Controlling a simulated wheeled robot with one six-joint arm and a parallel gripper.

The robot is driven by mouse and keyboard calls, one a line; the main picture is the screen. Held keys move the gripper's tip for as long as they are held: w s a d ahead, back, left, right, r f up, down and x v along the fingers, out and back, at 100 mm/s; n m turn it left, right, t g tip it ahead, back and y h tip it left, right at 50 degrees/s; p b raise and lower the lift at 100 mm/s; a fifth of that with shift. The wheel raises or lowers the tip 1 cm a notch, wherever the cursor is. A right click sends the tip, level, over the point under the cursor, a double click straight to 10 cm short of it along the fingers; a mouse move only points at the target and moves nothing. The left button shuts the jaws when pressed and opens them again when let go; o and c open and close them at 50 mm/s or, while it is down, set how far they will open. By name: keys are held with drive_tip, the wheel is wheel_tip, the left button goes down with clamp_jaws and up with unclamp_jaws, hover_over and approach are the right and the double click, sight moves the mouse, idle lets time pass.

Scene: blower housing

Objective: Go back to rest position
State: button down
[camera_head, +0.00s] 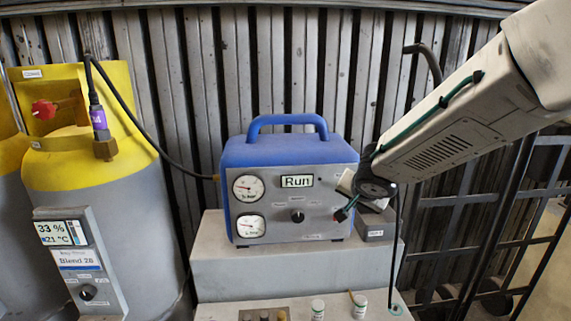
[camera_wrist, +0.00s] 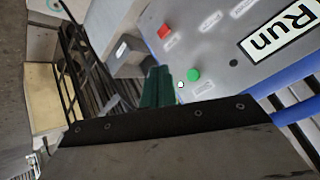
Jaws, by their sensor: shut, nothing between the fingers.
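The blue machine (camera_head: 288,152) with a grey front panel stands on a grey block. Its display (camera_head: 297,181) reads "Run". The arm comes in from the upper right, and my gripper (camera_head: 347,208) is at the panel's lower right side. In the wrist view my gripper's dark green fingers (camera_wrist: 158,88) are together with nothing between them. Right beside the fingertips there is a green button (camera_wrist: 193,75), and a red button (camera_wrist: 164,31) is farther up the panel. I cannot tell whether the fingertips touch the panel. The arm hides part of the panel's right side.
A yellow and grey gas cylinder (camera_head: 90,170) stands at the left, with a black hose to the machine. A small grey box (camera_head: 376,226) is right of the machine. A dark metal rack (camera_head: 470,230) stands at the right.

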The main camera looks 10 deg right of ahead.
drive_tip(key=s+d+n+g+h, duration=0.1)
drive_tip(key=s+d+n+g, duration=0.2)
drive_tip(key=s, duration=0.6)
drive_tip(key=s+d+n+g+h, duration=0.2)
drive_tip(key=s+d+g, duration=0.15)
drive_tip(key=s, duration=0.55)
drive_tip(key=s+a+r+n+y, duration=0.1)
drive_tip(key=s+a+r+y, duration=0.1)
drive_tip(key=s, duration=0.6)
drive_tip(key=s+a+r+n+y, duration=0.1)
drive_tip(key=s+r+y, duration=0.1)
drive_tip(key=s, duration=0.6)
drive_tip(key=shift+s+a+r+n+g, duration=0.3)
drive_tip(key=shift+s+a+r+g, duration=0.1)
drive_tip(key=shift+g, duration=0.05)
